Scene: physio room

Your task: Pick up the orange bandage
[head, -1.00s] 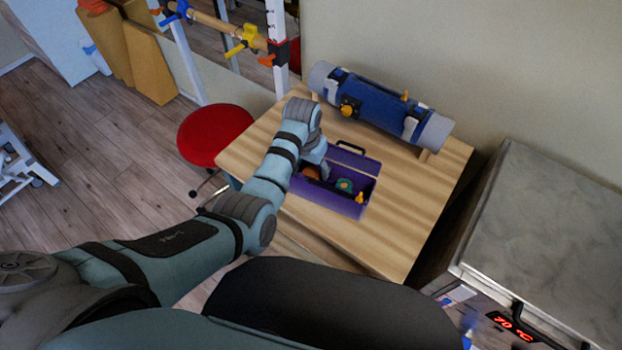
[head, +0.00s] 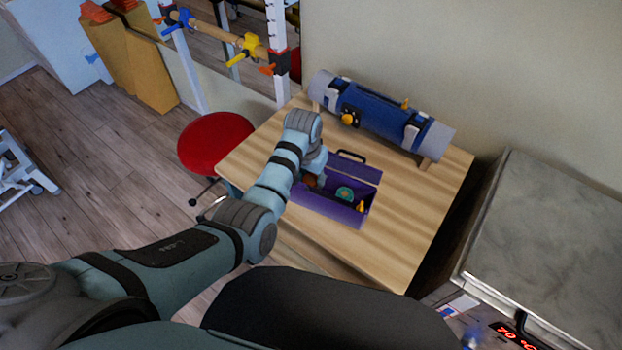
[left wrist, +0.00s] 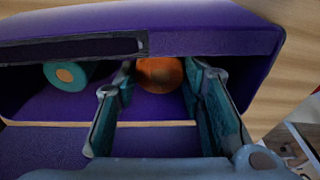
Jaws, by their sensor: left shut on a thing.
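The orange bandage (left wrist: 160,73) is a round roll seen between the two fingers of my left gripper (left wrist: 162,85) in the left wrist view. The gripper is shut on it. In the head view the left gripper (head: 316,178) reaches down at the left end of the purple box (head: 330,208), and the bandage (head: 309,180) shows only as a small, partly hidden orange-brown patch. The open box stands on the wooden table (head: 400,235). Whether the bandage touches the box floor cannot be told. My right gripper is not in view.
A teal roll (head: 344,194) and a small orange-yellow item (head: 361,207) are in the box. A blue and grey cylinder (head: 380,115) lies behind it. A red stool (head: 215,143) stands left, a metal-topped cabinet (head: 550,235) right. The table's right part is clear.

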